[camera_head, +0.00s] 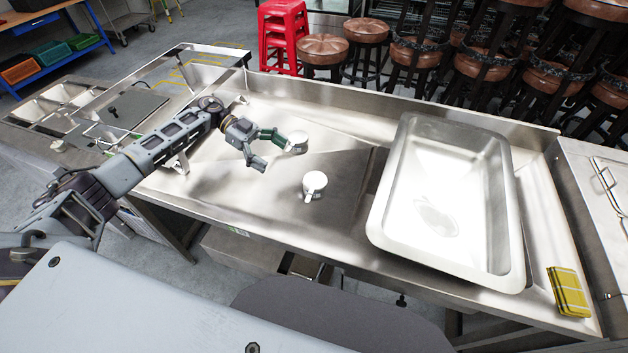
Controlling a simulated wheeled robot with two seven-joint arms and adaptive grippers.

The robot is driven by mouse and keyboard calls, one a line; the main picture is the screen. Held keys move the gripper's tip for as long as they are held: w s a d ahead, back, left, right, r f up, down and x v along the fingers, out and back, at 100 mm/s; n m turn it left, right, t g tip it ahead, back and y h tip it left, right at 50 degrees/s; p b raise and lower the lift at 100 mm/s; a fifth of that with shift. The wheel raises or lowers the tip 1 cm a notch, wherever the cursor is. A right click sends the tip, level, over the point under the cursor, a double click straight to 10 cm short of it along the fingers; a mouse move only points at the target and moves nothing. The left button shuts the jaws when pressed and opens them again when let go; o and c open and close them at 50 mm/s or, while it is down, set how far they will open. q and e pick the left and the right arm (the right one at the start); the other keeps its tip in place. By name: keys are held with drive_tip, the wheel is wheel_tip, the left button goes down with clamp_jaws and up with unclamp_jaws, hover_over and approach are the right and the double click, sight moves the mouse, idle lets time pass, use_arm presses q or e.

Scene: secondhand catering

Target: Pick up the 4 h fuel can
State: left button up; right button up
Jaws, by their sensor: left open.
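Two small, pale round-topped items stand on the steel worktop (240,190). One, a small can (299,144), is near the middle, just beyond my left gripper. The other, a white cup-like item (315,182), stands nearer to me and to the right, with what looks like a handle low on its front. No label is readable, so I cannot tell for sure which is the 4 h fuel can. My left gripper (273,154) is open, with its fingers pointing right; one finger lies close beside the far can, and I cannot tell if they touch. My right gripper is not in view.
A large deep steel pan (378,220) fills the right of the worktop. A yellow pad or packet (568,291) lies at the front right corner. A raised steel lip (400,100) runs along the back. Bare worktop lies around the two small items.

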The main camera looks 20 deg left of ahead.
use_arm(q)
drive_tip(key=shift+w+a, duration=0.25)
drive_tip(key=shift+w, duration=0.05)
drive_tip(key=shift+d, duration=0.1)
approach(311, 179)
drive_tip(key=x, duration=0.4)
drive_tip(key=shift+d+b, duration=0.15)
drive_tip(key=shift+b, duration=0.2)
drive_tip(key=shift+d, duration=0.1)
idle(0.4)
drive_tip(key=shift+d+f, duration=0.1)
